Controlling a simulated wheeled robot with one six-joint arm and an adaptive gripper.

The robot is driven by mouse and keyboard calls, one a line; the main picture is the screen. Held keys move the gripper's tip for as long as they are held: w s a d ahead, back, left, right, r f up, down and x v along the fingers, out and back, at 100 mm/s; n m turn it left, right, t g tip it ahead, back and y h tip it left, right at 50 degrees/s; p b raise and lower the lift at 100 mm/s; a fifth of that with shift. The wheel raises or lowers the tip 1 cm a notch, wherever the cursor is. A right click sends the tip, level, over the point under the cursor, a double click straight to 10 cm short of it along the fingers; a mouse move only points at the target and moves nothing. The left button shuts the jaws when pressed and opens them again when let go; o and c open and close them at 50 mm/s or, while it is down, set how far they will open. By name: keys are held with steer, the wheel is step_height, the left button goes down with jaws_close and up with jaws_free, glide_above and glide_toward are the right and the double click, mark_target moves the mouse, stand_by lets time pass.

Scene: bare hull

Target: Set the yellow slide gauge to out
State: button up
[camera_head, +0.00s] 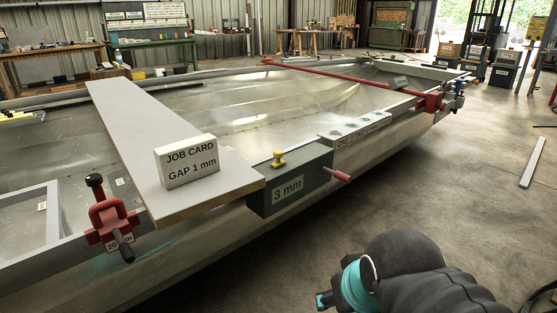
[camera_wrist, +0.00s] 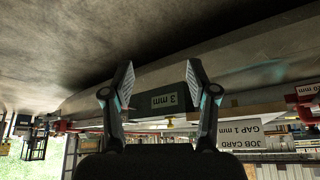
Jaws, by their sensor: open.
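A yellow knob (camera_head: 278,158), the likely slide gauge, stands upright on top of a dark green box (camera_head: 290,188) marked 3 mm on the hull's near edge. Whether it counts as in or out I cannot tell. In the upside-down wrist view, the knob (camera_wrist: 171,121) and the box (camera_wrist: 165,101) show small between my fingers, some distance away. My gripper (camera_wrist: 158,82) is open and empty. In the head view only a teal and dark part of it shows, low in front of the hull; its fingertips are mostly hidden by my arm.
A red handle (camera_head: 336,175) sticks out of the box's right side. A job card reading GAP 1 mm (camera_head: 187,163) stands on a plank (camera_head: 125,120). A red clamp (camera_head: 112,222) grips the edge to the left. A labelled bar (camera_head: 357,130) lies to the right. The near floor is clear.

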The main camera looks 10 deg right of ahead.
steer(key=m+t+y+b, duration=0.4)
steer(key=m+t+y, duration=0.25)
steer(key=m, duration=2.35)
glide_toward(279, 152)
steer(key=x, duration=1)
steer(key=shift+w+a+f, duration=0.1)
steer(key=shift+w, duration=0.15)
